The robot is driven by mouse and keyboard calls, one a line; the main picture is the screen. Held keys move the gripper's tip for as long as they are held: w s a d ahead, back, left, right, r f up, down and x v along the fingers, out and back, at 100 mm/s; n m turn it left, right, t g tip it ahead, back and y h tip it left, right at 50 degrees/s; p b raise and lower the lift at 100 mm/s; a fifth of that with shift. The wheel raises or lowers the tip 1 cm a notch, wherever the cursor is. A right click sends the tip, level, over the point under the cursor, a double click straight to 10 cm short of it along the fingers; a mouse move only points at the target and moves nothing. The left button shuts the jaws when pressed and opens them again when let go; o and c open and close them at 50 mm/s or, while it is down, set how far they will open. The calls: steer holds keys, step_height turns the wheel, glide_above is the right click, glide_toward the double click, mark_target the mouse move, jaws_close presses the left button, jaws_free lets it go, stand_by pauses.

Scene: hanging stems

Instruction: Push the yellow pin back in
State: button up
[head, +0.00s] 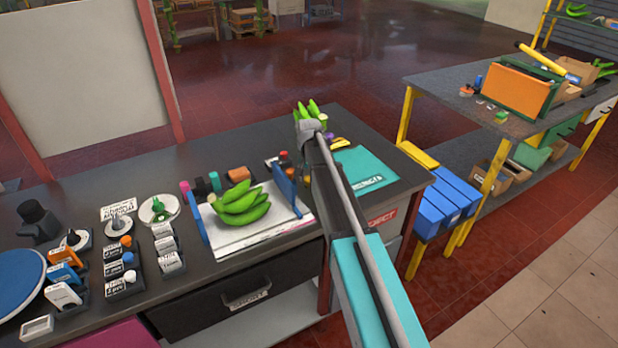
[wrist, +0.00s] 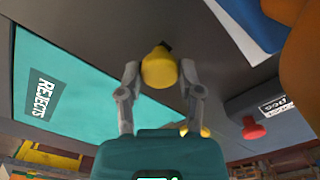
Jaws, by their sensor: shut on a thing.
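The yellow pin (wrist: 159,68) shows in the wrist view as a rounded yellow head with a small dark part at its far end. My gripper (wrist: 160,72) is shut on it, one finger on each side. How deep the pin sits cannot be told, as its lower part is hidden. In the head view my gripper (head: 309,127) is at the far side of the dark bench, beside the teal reject mat (head: 357,166), and my arm and gripper hide the pin there.
The teal mat also shows in the wrist view (wrist: 75,75), left of my gripper. A red knob (wrist: 253,129) on a labelled block is at right. Green bananas (head: 240,205) lie on a white board between blue side plates. Several labelled switch blocks (head: 117,262) stand at left.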

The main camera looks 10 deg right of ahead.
steer(key=shift+w+d, duration=0.3)
steer(key=shift+d, duration=0.5)
steer(key=shift+w+d, duration=0.3)
steer(key=shift+d, duration=0.5)
jaws_close()
steer(key=o, duration=1.1)
jaws_free()
steer(key=shift+d, duration=0.15)
steer(key=shift+r, duration=0.1)
